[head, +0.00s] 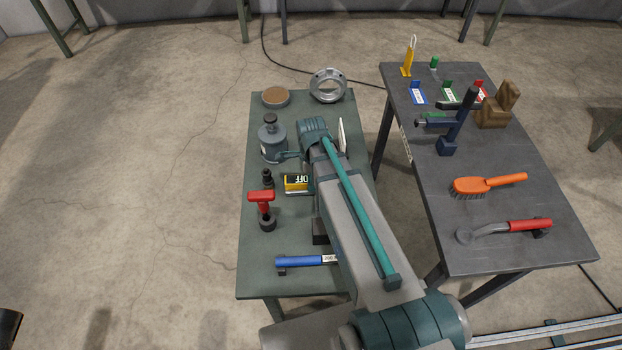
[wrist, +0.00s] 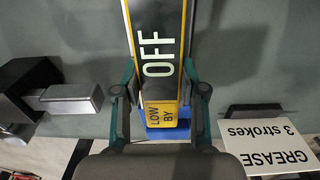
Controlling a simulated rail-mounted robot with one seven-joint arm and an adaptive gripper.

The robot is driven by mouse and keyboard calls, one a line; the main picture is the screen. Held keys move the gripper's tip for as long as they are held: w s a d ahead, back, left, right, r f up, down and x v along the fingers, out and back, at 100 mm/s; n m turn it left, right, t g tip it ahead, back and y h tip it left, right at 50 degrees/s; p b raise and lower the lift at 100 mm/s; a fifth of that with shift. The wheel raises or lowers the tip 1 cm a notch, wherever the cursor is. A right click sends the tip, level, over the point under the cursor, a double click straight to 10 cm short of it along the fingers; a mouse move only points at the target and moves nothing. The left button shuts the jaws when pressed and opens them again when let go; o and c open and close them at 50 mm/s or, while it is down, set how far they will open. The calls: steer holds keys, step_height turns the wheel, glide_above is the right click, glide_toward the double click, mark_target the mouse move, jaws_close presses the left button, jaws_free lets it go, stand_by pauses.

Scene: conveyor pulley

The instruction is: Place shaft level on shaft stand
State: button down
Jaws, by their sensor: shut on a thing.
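The shaft level appears to be the yellow-edged black bar marked "OFF" (head: 298,183). It also shows in the wrist view (wrist: 158,45), with "LOW BY" on its near yellow end and blue beneath that end. My gripper (wrist: 160,82) is shut on it, one finger on each side. In the head view my arm hides the gripper and part of the bar. A black block with a grey metal stub (wrist: 35,88), possibly the shaft stand, is left of the gripper in the wrist view. In the head view part of a dark block (head: 320,230) shows beside my arm.
The green table (head: 255,275) also holds a grey can (head: 272,142), a red-handled tool (head: 262,205), a blue-handled tool (head: 300,262) and a silver ring (head: 328,86). A "GREASE 3 strokes" sign (wrist: 268,145) stands right of the gripper. A dark table (head: 480,225) with tools is at right.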

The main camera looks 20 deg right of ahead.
steer(key=shift+f, duration=0.3)
steer(key=c, duration=0.7)
jaws_free()
steer(key=shift+o, duration=0.2)
step_height(320, 180, up, 12)
steer(key=b, duration=0.1)
steer(key=shift+r, duration=0.15)
steer(key=shift+w, duration=0.1)
steer(key=shift+f+p, duration=0.45)
steer(key=shift+f, duration=5.65)
